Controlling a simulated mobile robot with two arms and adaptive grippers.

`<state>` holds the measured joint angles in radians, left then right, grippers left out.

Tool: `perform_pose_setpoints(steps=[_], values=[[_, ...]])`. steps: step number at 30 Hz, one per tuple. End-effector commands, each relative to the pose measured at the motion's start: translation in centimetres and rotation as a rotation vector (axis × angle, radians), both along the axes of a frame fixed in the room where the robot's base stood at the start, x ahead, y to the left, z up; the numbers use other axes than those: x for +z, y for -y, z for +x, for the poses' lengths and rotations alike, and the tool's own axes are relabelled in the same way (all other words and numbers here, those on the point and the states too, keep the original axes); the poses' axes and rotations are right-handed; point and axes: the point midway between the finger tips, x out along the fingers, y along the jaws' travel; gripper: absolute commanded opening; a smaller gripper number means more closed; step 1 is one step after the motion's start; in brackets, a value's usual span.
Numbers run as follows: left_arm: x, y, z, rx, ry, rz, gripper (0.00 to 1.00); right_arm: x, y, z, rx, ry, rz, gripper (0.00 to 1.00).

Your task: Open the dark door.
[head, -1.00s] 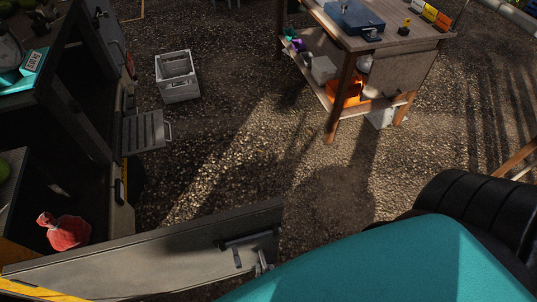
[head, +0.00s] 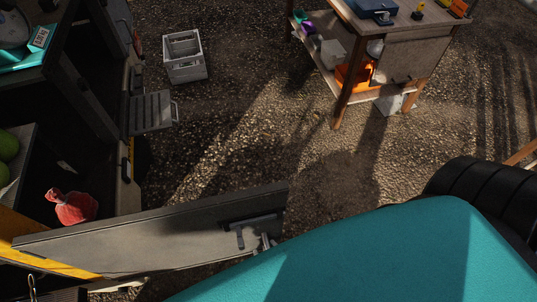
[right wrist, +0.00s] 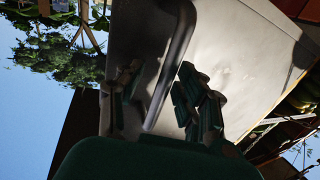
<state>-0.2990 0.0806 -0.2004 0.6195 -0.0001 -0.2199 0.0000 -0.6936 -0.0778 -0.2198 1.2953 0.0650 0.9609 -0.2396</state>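The dark door (head: 150,236) is a grey panel at the lower left of the head view. It stands swung out from the truck, with a dark bar handle (head: 250,220) near its free end. In the right wrist view the handle (right wrist: 167,75) runs between the fingers of my right gripper (right wrist: 160,98). The fingers are apart, with gaps visible beside the bar. In the head view my teal arm covers the lower right, and only a small grey part of the right gripper (head: 265,242) shows by the handle. My left gripper is not in view.
The truck's open side holds a red sack (head: 73,207) and green melons (head: 8,147). A grey crate (head: 185,70) stands on the gravel. A wooden workbench (head: 345,75) stands at the upper right. Gravel between the door and workbench is clear.

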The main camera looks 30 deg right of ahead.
Motion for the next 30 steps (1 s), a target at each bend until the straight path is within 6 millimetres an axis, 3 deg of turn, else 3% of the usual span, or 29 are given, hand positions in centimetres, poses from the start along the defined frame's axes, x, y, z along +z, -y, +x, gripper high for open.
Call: perform_pose_setpoints(steps=[7,15,21,30], values=[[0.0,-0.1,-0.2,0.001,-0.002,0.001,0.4,-0.1,0.1,-1.8,0.001,-0.004,0.0,0.36],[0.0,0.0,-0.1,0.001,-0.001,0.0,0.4,-0.1,0.5,-7.6,0.001,-0.005,0.0,0.36],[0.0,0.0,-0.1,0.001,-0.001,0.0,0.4,-0.1,0.7,-10.8,0.0,-0.003,0.0,0.36],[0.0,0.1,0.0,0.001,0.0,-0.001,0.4,0.0,0.8,-12.0,0.0,0.0,0.0,0.36]])
